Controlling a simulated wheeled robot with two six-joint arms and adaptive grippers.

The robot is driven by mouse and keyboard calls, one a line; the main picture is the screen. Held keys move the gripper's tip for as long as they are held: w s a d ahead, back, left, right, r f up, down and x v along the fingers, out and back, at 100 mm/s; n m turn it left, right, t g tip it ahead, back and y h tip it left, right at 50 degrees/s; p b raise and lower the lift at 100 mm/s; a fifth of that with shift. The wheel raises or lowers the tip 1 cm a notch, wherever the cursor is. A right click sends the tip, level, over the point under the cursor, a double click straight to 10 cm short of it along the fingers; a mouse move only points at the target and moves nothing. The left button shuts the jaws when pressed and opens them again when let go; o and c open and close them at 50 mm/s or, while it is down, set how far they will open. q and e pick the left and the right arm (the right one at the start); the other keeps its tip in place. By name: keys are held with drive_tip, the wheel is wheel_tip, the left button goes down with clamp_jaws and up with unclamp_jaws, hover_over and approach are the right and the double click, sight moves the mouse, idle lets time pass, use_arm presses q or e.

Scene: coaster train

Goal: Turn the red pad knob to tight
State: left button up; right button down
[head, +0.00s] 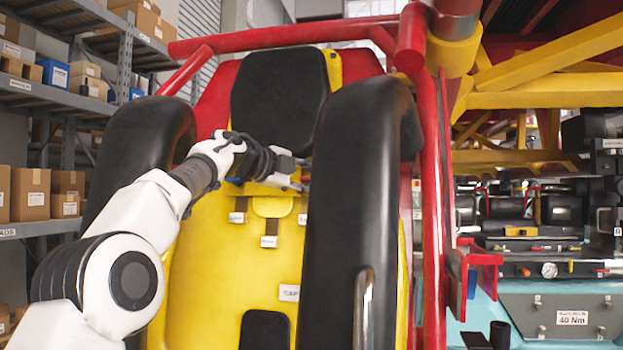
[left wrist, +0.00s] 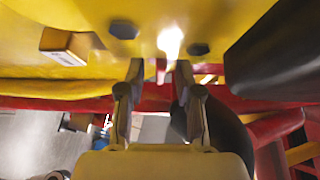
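My left gripper (head: 298,180) is at the seat back, just under the black head pad (head: 279,100). In the left wrist view its two fingers (left wrist: 157,72) are apart, with a gap between the tips. A small red piece (left wrist: 161,70) shows in that gap against the yellow seat shell (left wrist: 220,20); it may be the red pad knob, but I cannot tell for sure. I cannot tell whether the fingers touch it. No knob is clear in the head view, where my gripper covers that spot. My right gripper is not in view.
Two thick black shoulder restraints (head: 352,200) flank the yellow seat (head: 205,285). Red tubes (head: 430,200) frame it. Shelves with boxes (head: 30,194) stand at left. A bench with a "40 Nm" plate (head: 572,318) is at right. A black restraint (left wrist: 275,50) is close right of my fingers.

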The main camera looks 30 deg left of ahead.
use_arm(q)
drive_tip(key=v, duration=1.1)
drive_tip(key=shift+s+a, duration=0.2)
drive_tip(key=shift+s, duration=0.15)
drive_tip(key=shift+s+r, duration=0.1)
drive_tip(key=shift+s, duration=0.05)
